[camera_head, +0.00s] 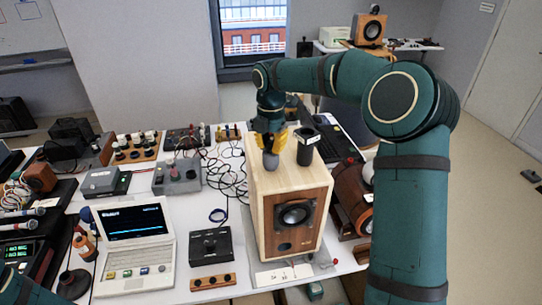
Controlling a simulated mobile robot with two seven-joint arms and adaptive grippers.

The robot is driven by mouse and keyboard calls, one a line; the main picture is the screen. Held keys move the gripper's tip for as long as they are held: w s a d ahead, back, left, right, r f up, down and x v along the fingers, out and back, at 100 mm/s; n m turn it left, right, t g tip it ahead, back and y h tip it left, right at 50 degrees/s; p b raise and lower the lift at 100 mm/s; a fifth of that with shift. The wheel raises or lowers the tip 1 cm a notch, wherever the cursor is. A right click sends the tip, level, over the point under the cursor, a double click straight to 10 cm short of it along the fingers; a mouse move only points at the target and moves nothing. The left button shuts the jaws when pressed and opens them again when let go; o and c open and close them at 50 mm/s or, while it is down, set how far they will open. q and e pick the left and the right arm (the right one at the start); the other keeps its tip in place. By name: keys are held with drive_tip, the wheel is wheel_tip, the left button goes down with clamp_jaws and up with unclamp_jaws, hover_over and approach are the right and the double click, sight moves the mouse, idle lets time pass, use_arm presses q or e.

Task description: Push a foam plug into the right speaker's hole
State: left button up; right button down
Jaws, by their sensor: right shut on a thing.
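A pale wooden speaker (258,210) stands on the white table, with a brown front panel, a black cone driver (295,214) and a dark oval hole (284,246) low on the front. My right gripper (270,150) points down over the speaker's top, its yellow fingers shut on a small grey plug (270,163). The plug appears at or just above the top surface; I cannot tell whether it touches. A black open-topped cylinder (305,150) stands on the speaker top, close to the right of the gripper. My left gripper is out of view.
A laptop (136,225) and a black control box (210,246) stand left of the speaker. Black cables (229,172) lie behind them. A brown wooden cylinder-like unit (350,190) is close on the right. A white power strip (283,275) lies in front of the speaker.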

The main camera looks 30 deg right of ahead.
wheel_tip(320, 180, up, 2)
drive_tip(key=shift+r+p, duration=0.15)
drive_tip(key=shift+p, duration=0.6)
drive_tip(key=shift+r, duration=1)
drive_tip(key=shift+f, duration=0.1)
